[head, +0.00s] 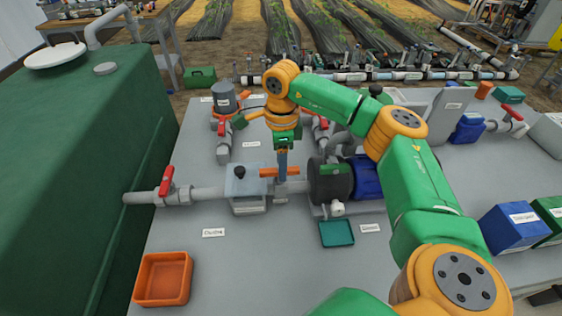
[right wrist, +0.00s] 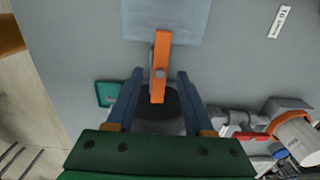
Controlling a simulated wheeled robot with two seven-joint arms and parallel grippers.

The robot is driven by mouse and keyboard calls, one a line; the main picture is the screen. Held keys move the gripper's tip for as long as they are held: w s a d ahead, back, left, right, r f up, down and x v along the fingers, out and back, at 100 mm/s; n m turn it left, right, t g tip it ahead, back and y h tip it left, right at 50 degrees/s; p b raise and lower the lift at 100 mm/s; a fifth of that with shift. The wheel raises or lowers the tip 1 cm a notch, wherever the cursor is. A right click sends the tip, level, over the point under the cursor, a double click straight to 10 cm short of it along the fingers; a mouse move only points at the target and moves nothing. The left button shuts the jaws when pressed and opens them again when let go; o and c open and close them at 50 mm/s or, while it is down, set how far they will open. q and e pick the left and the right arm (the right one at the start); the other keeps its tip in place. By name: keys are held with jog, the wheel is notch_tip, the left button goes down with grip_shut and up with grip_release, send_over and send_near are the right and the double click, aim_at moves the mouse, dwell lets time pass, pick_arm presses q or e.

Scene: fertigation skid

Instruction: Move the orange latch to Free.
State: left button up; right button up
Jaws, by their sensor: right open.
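The orange latch (head: 272,173) is a short flat bar by the grey box-shaped unit (head: 246,187) on the skid. It lies roughly left to right in the head view. In the right wrist view the latch (right wrist: 160,66) shows lengthwise with a round grey pivot on it. My right gripper (head: 282,165) points down over the latch's right part. Its blue fingers (right wrist: 159,75) are open, one on each side of the latch in that view, with gaps visible. I cannot tell whether the fingertips reach its height. My left gripper is not in view.
A grey pipe with a red-handled valve (head: 167,182) runs left to the green tank (head: 75,130). A black pump body (head: 328,180) stands close right of the gripper. An orange tray (head: 163,279) and a teal tray (head: 337,233) sit in front.

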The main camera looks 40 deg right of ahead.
jog(key=shift+f, duration=0.2)
jog(key=shift+a, duration=0.1)
grip_shut()
jog(key=shift+n, duration=0.4)
jog(key=n, duration=0.3)
jog(key=shift+p, duration=0.4)
jog(key=n, duration=0.4)
jog(key=shift+w+n+p, duration=0.15)
jog(key=shift+n+p, duration=0.15)
jog(key=n, duration=0.5)
jog(key=shift+w, duration=0.1)
jog(key=n, duration=0.4)
jog(key=shift+n, duration=0.3)
